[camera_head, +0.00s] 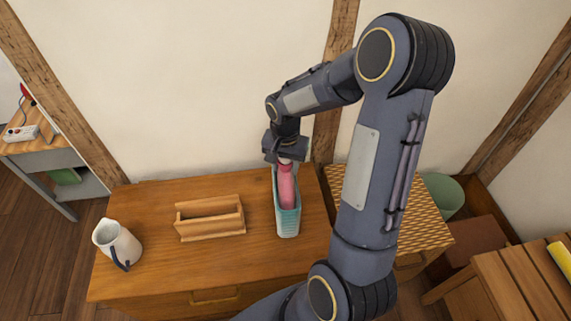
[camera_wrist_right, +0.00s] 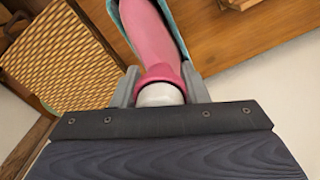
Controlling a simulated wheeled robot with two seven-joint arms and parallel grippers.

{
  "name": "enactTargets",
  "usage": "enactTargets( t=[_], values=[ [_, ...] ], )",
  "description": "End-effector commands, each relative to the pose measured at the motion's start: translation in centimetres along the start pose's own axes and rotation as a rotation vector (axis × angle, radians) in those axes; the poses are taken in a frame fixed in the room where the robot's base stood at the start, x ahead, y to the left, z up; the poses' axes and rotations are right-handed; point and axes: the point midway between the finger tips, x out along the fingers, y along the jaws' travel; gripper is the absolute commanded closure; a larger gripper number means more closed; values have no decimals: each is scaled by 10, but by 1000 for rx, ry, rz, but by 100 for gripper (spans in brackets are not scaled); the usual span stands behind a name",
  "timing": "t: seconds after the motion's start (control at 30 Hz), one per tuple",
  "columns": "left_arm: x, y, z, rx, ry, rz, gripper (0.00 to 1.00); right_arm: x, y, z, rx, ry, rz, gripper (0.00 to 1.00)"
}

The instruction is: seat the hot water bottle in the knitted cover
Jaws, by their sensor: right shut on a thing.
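The pink hot water bottle (camera_head: 287,185) is in the mouth of the teal knitted cover (camera_head: 288,225), which stands on the wooden dresser top. My right gripper (camera_head: 285,160) is shut on the bottle's neck end from above. In the right wrist view the fingers (camera_wrist_right: 160,92) sit on both sides of the white stopper and pink neck of the bottle (camera_wrist_right: 152,40). A strip of the cover (camera_wrist_right: 178,28) shows beside the bottle there. The bottle's lower part is hidden inside the cover. My left gripper is not in view.
An open wooden box (camera_head: 210,222) stands left of the cover, and a white jug (camera_head: 117,244) with a dark handle stands at the dresser's left end. A woven-topped piece (camera_head: 415,225) adjoins on the right. The wall is close behind.

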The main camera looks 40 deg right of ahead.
Motion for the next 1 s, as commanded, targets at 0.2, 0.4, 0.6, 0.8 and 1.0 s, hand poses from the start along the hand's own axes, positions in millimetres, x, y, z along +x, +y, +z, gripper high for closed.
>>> enactTargets(
  t=[0.2,0.4,0.6,0.8,1.0],
  values=[
    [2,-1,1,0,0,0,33,1,-1,-1,0,2,-2,100],
    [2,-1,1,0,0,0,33,2,0,0,0,0,0,40],
    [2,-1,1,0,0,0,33,2,0,0,0,0,0,38],
    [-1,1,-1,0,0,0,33,-6,0,-1,0,3,-2,38],
    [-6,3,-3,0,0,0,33,-43,-1,-1,0,5,-4,38]
  ],
)
